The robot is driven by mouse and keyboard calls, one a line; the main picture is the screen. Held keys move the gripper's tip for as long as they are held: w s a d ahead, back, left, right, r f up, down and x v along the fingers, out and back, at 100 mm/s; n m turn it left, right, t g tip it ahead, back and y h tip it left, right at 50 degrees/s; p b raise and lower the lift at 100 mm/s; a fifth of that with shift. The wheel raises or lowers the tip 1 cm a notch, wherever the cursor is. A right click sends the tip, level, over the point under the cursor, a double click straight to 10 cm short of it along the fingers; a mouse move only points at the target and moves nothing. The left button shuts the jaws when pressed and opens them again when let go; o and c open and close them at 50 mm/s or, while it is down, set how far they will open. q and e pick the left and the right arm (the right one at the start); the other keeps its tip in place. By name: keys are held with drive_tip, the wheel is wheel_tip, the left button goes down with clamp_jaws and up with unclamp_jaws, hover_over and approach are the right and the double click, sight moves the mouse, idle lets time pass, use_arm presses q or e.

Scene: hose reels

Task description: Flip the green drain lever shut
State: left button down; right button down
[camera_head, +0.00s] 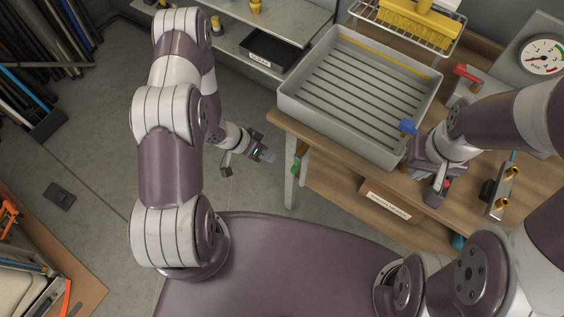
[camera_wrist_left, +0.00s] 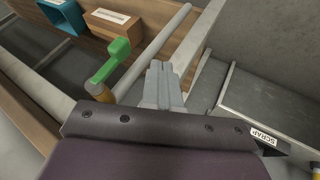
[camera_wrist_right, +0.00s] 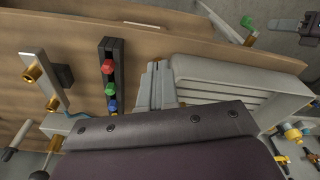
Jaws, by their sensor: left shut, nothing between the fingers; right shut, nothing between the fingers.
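The green drain lever (camera_wrist_left: 111,62) sits on a brass valve (camera_wrist_left: 101,91) in the left wrist view. In the head view the lever (camera_head: 295,167) shows small below the front-left corner of the bench, by a pale leg. It also shows near the top of the right wrist view (camera_wrist_right: 248,22). My left gripper (camera_head: 268,155) is shut and empty, a short way left of the lever. In the left wrist view its fingertips (camera_wrist_left: 160,68) are right of the lever, apart from it. My right gripper (camera_head: 435,197) is shut and empty over the bench's front side.
A grey ribbed basin (camera_head: 290,107) stands on the wooden bench. A labelled box (camera_head: 386,203) sits under the bench. A scrap bin (camera_head: 270,50) is on the back shelf. Open floor lies left of the bench.

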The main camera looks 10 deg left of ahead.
sight(296, 165)
use_arm(q)
drive_tip(key=d, duration=0.3)
drive_tip(key=s+d+f+p, duration=0.1)
drive_tip(key=shift+s+d+f, duration=0.1)
drive_tip(key=shift+d, duration=0.2)
use_arm(e)
drive_tip(key=shift+r, duration=0.45)
use_arm(q)
drive_tip(key=shift+d, duration=0.1)
use_arm(e)
drive_tip(key=shift+s, duration=0.1)
